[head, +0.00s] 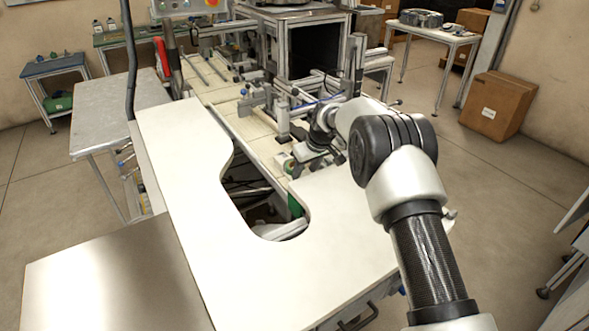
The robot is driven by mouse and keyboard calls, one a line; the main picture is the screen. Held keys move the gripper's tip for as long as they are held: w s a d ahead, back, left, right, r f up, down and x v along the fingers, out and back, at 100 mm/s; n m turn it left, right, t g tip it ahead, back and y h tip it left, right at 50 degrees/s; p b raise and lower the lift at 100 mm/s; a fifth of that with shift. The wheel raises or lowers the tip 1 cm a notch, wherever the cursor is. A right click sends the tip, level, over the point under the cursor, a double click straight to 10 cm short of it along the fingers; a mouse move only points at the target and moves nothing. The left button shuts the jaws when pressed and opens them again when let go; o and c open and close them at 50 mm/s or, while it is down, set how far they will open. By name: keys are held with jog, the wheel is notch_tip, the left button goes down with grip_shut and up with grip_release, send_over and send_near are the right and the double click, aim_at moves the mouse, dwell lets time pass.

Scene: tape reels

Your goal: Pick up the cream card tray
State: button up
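I cannot make out a cream card tray for certain in the head view. My arm reaches from the lower right towards the machine line, and my gripper (302,164) is at its far end, low over the near end of the line by the white worktop. The gripper is small, dark and partly covered by my wrist. I cannot tell whether its fingers are apart or hold anything.
The white worktop (190,170) has a U-shaped cutout and is bare. Pale cream panels (245,125) run along the machine line, with metal fixtures (285,110) rising close to the gripper. A grey table (120,115) stands left. A cardboard box (497,105) sits on the floor right.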

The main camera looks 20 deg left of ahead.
jog(key=shift+c, duration=1.4)
jog(key=shift+r, duration=0.15)
